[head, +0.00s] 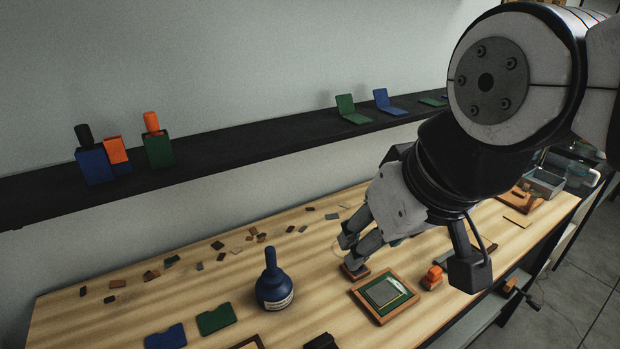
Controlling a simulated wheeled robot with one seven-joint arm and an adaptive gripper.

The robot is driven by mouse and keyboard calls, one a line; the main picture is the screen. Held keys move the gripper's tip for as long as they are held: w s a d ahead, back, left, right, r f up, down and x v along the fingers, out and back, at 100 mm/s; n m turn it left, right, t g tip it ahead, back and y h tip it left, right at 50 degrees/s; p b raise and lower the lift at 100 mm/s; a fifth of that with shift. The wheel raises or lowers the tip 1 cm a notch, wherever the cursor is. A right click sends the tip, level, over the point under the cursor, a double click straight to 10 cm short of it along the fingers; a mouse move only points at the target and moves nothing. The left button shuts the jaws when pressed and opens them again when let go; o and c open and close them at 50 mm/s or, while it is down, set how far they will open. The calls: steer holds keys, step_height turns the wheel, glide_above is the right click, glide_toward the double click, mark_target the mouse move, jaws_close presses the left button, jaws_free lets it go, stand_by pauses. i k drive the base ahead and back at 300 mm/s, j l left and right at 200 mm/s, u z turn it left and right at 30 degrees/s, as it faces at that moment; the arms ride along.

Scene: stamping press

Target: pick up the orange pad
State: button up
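A small bright orange piece (432,275) sits on the wooden bench, right of the framed green panel. A flat orange piece (117,151) also stands on the dark shelf between a blue and a green holder. I cannot tell which of these is the orange pad. My gripper (351,252) points down over the bench, left of the bench's orange piece and apart from it. Its fingertips are just above a small brown block (356,272); contact is unclear. Both fingers show, but their opening is not clear from this angle.
The framed panel (384,294) lies in front of my gripper. A dark blue bottle (274,287) stands to its left. Green (215,318) and blue (166,338) flat pieces lie near the front. Small scraps scatter behind. The shelf (240,140) runs along the wall.

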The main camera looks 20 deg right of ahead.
mark_target(433, 278)
steer(key=k+l, duration=0.1)
steer(key=l, duration=0.6)
steer(key=k+l+z, duration=0.1)
steer(key=l, duration=0.6)
